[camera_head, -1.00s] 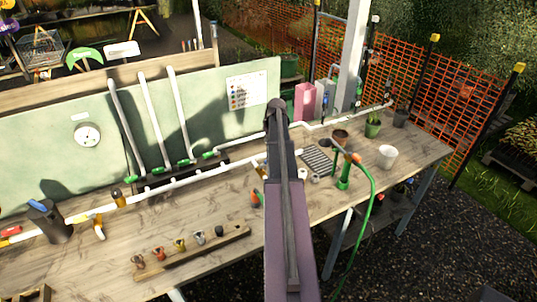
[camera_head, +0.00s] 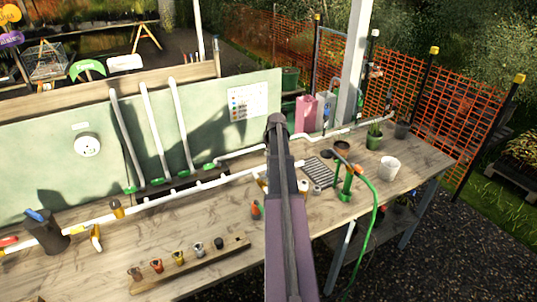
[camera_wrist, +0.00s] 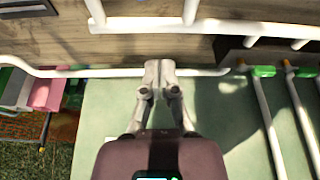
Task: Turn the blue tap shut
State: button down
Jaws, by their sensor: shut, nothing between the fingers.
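I cannot pick out the blue tap for sure. Another blue piece (camera_head: 34,214) sticks up from a dark holder at the far left. In the wrist view my gripper (camera_wrist: 160,72) is shut and empty, its tips at or over a long white pipe (camera_wrist: 105,72); touching cannot be told. No blue handle shows between the fingers. In the head view my arm hides the gripper and part of the pipe run.
The bench (camera_head: 110,272) carries white pipes with green taps (camera_head: 183,173), a green board (camera_head: 45,180) behind and a wooden fittings rack (camera_head: 195,268). A green stand with hose (camera_head: 345,185), a white pot (camera_head: 388,168) and a pink box (camera_head: 303,112) are at right. The front left bench has bare room.

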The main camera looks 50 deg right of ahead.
notch_tip(320, 180, down, 8)
jog(key=s+b, duration=0.1)
jog(key=b, duration=0.6)
jog(key=shift+s+a+r, duration=0.2)
jog(key=shift+r, duration=0.05)
dwell(0.4)
jog(key=shift+s+a, duration=0.15)
jog(key=shift+s, duration=0.55)
